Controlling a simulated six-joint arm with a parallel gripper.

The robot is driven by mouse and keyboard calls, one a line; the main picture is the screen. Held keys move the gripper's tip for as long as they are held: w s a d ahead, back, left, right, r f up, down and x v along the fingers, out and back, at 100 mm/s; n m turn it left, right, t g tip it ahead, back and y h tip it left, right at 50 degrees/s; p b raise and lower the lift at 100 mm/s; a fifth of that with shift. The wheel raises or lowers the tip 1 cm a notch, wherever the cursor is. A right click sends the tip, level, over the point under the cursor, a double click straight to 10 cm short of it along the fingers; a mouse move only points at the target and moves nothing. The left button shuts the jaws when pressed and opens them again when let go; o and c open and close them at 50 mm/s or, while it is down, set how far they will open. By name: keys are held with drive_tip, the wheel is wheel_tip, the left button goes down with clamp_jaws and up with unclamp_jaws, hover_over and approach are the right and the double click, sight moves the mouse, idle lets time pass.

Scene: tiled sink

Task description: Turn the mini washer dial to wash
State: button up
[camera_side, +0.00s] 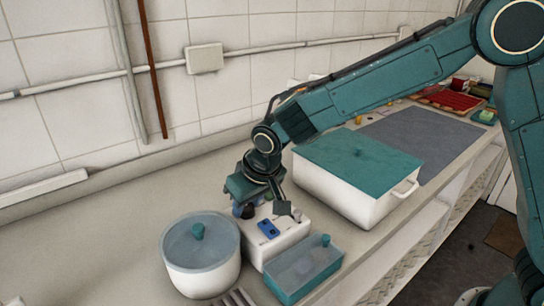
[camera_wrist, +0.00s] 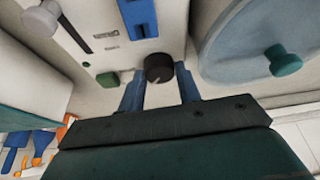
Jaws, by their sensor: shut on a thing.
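The mini washer (camera_side: 287,240) is a white box on the counter, below my gripper in the side view. Its panel fills the upper left of the wrist view and carries a round black dial (camera_wrist: 159,67) with a pale pointer mark. My gripper (camera_wrist: 160,84) has its two blue fingers on either side of this dial and is shut on it. I cannot read any wash label.
On the panel are a blue switch (camera_wrist: 138,18), a green button (camera_wrist: 107,79) and a grey knob (camera_wrist: 41,18). A round lidded pot (camera_side: 201,255) stands close on the left, a teal bin (camera_side: 303,270) in front, and a teal-lidded white box (camera_side: 355,175) at right.

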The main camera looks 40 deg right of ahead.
drive_tip(key=o, duration=1)
drive_tip(key=shift+c, duration=0.2)
drive_tip(key=shift+r, duration=0.1)
drive_tip(key=v, duration=1.3)
drive_tip(key=shift+r, duration=0.35)
drive_tip(key=shift+s, duration=0.1)
drive_tip(key=s+d+r, duration=0.2)
drive_tip(key=s+d, duration=0.6)
drive_tip(key=d, duration=0.1)
drive_tip(key=s+d+r, duration=0.2)
drive_tip(key=s+d, duration=0.6)
drive_tip(key=d, duration=0.1)
drive_tip(key=s+d+f+m+t, duration=0.1)
drive_tip(key=s+d+f, duration=0.1)
drive_tip(key=s, duration=0.6)
drive_tip(key=shift+d+f, duration=0.35)
drive_tip(key=shift+f, duration=0.45)
